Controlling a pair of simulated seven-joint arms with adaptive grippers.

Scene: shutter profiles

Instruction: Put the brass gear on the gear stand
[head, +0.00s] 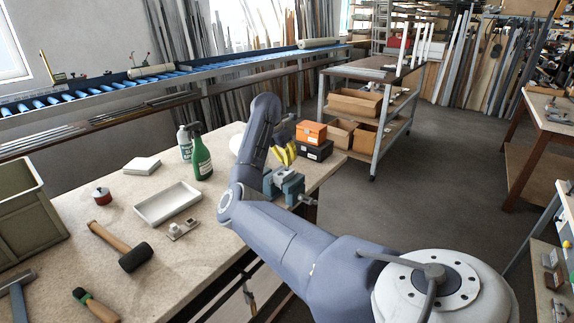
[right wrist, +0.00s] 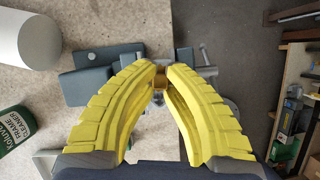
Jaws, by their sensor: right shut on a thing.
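My right gripper (head: 286,160), with yellow ribbed fingers, is above the blue-grey vise (head: 285,186) at the right edge of the workbench. In the right wrist view, its fingertips (right wrist: 160,70) are shut on a small brass-coloured piece (right wrist: 160,82), which appears to be the brass gear; the fingers hide most of it. The vise (right wrist: 85,87) lies below and behind the fingers there. A small flat plate with a raised fitting (head: 179,229) lies on the bench and may be the gear stand; I cannot tell for sure. My left gripper is not in view.
Orange (head: 311,132) and black boxes (head: 315,151) are close right of the gripper. Bench surface between tray and mallet is clear.

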